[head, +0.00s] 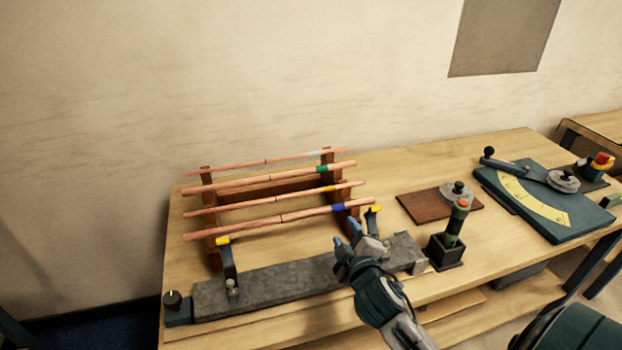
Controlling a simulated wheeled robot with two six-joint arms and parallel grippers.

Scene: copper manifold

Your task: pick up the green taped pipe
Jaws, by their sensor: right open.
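The green taped pipe (270,178) is a copper pipe with a green band near its right end. It lies across the wooden rack (328,185), second from the back among several copper pipes. My right gripper (347,237) is open and empty, in front of the rack's right end and over the grey metal bar. It is apart from the green taped pipe, nearer the camera. My left gripper is not in view.
A grey bar (285,282) with upright yellow-tipped brackets runs along the bench front. A dark stand (445,250) and a teal bending plate (545,215) stand to the right.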

